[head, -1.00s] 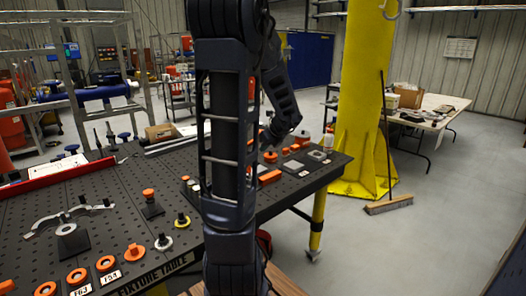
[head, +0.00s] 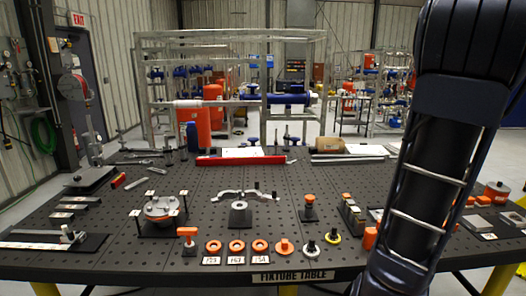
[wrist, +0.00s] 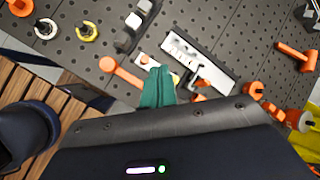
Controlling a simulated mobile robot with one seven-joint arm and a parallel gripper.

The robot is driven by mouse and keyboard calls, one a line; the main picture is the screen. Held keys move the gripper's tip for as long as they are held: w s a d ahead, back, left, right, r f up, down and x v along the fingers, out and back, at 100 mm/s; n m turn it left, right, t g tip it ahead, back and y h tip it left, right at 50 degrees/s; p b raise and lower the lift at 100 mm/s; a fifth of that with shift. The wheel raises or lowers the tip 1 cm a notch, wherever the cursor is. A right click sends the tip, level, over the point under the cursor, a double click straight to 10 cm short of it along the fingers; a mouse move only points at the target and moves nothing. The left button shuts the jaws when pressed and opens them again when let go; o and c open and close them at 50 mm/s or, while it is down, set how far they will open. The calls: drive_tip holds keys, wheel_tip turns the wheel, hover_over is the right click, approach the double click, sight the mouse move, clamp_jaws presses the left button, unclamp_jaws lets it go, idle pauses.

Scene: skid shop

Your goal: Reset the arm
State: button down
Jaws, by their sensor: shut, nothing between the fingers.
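My gripper (wrist: 158,74) shows in the wrist view as two green fingers pressed together, with nothing between them. It is over the front edge of the black fixture table (wrist: 262,22), near an orange-ended part (wrist: 118,70) and a pale plate with a grey fitting (wrist: 197,62). I cannot tell the exact height above them. In the head view my dark arm rises along the right side and hides part of the table's right end. The gripper itself is not visible in that view.
The perforated fixture table (head: 330,210) holds orange rings (head: 237,246), a curved metal arm on a stand (head: 240,212), a round flange fixture (head: 161,207) and a red tray (head: 240,160). A slatted wooden surface (wrist: 52,105) lies beside the table in the wrist view.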

drive_tip(key=s+a+r+n+g+h, duration=0.1)
drive_tip(key=s+a+n, duration=0.5)
drive_tip(key=a+n, duration=0.6)
drive_tip(key=s+a+r+n+g+h, duration=0.1)
drive_tip(key=s+a+n, duration=0.5)
drive_tip(key=a+n, duration=0.7)
drive_tip(key=shift+s+r+n, duration=0.15)
drive_tip(key=shift+r+n, duration=0.45)
drive_tip(key=shift+r, duration=0.25)
